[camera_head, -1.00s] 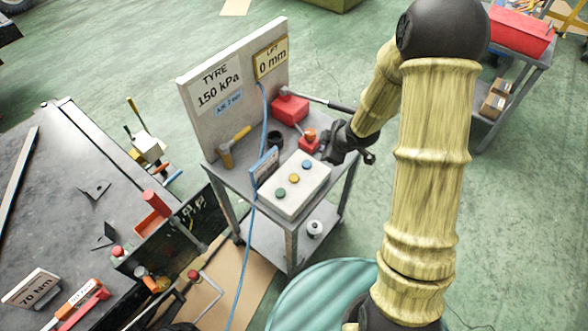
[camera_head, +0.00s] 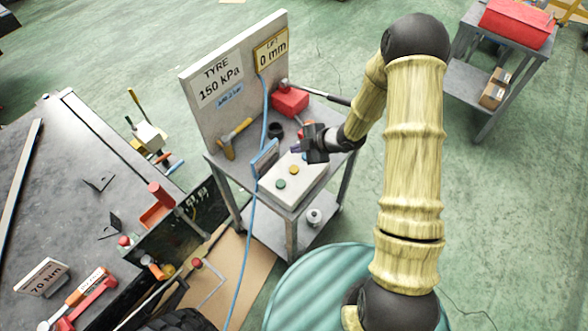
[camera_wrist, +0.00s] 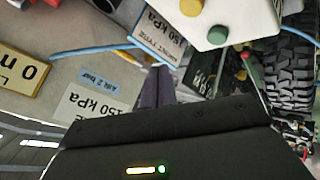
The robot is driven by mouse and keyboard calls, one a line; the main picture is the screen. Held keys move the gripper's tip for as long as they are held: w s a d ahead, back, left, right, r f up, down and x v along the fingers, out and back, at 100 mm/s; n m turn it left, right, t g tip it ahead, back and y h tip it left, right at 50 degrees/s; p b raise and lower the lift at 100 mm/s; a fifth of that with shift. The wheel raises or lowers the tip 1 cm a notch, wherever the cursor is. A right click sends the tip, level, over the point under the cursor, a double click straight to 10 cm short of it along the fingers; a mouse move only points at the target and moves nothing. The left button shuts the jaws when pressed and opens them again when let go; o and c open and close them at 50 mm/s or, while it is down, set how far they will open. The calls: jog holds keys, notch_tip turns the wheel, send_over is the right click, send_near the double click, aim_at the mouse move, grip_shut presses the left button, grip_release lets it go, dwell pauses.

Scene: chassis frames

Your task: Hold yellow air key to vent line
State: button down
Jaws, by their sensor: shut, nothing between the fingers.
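The yellow air key (camera_head: 294,170) is a round button on the pale box (camera_head: 290,196) on the grey cart. The green key (camera_head: 281,184) is in front of it; the blue key is mostly hidden by my gripper. My gripper (camera_head: 296,149) is shut and empty, above the far end of the box, apart from the yellow key. In the wrist view the yellow key (camera_wrist: 191,7) is cut by the top edge, right of my shut fingers (camera_wrist: 158,84), with the green key (camera_wrist: 218,35) below it. The tyre sign (camera_head: 217,84) reads 150 kPa.
A small blue-edged card (camera_head: 265,157) stands beside the box, near my fingers. A blue hose (camera_head: 240,262) hangs past the cart's front. A hammer (camera_head: 234,138), a dark cup (camera_head: 275,131) and a red box (camera_head: 290,101) sit on the cart. The lift sign (camera_head: 271,53) reads 0 mm.

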aim_at(297, 170)
jog(key=shift+f+b, duration=2.7)
jog(key=shift+f, duration=1.1)
jog(key=shift+f+b, duration=0.4)
jog(key=shift+f+b, duration=0.5)
jog(key=shift+f, duration=0.05)
jog(key=shift+r, duration=0.1)
dwell(0.9)
jog(key=shift+r+p, duration=0.8)
jog(key=shift+r, duration=0.1)
jog(key=shift+r+p, duration=1.9)
jog(key=shift+r, duration=0.6)
